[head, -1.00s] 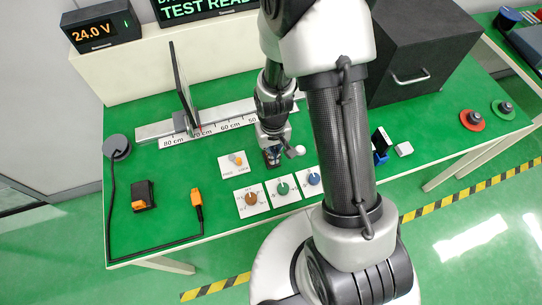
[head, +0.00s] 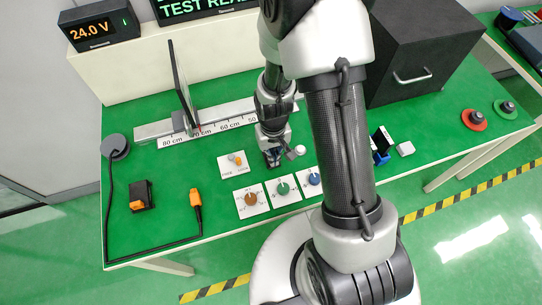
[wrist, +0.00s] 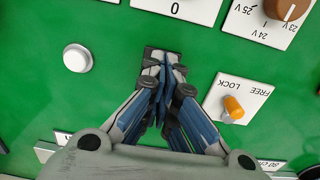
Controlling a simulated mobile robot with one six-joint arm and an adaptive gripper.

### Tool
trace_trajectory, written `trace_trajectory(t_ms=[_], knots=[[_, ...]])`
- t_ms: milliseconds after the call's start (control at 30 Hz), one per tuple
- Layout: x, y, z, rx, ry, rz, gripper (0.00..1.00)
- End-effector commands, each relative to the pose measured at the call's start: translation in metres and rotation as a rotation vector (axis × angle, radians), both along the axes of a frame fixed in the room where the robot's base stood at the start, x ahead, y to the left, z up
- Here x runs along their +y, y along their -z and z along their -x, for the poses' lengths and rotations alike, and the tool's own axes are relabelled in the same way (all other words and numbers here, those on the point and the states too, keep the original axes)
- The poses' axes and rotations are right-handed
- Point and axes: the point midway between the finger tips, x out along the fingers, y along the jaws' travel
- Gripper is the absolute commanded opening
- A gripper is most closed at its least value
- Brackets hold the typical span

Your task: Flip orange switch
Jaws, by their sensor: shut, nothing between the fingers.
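The orange switch (head: 238,161) is a short orange lever on a grey base. It sits on a white plate marked FREE and LOCK, on the green table left of my gripper (head: 272,160) in the head view. In the wrist view the orange switch (wrist: 233,106) is to the right of my gripper (wrist: 166,66), apart from it. I cannot tell which label the lever leans toward.
Brown (head: 250,199), green (head: 283,188) and blue (head: 314,179) knobs stand on plates in front. A white round button (wrist: 77,58) lies left of my gripper in the wrist view. A ruler rail (head: 150,130) with an upright dark panel (head: 182,85) stands behind.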

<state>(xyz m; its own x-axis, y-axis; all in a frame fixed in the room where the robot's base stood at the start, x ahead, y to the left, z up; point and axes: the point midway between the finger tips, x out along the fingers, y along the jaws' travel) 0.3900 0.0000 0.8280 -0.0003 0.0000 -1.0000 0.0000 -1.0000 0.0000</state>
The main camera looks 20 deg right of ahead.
Motion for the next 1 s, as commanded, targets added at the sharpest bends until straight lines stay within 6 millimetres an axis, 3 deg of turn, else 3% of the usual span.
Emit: trace_trajectory(t_ms=[367, 1000], knots=[[0.0, 0.001, 0.0, 0.0, 0.0, 0.0, 0.0], [0.0, -0.049, 0.0, 0.0, 0.0, 0.0, 0.0]])
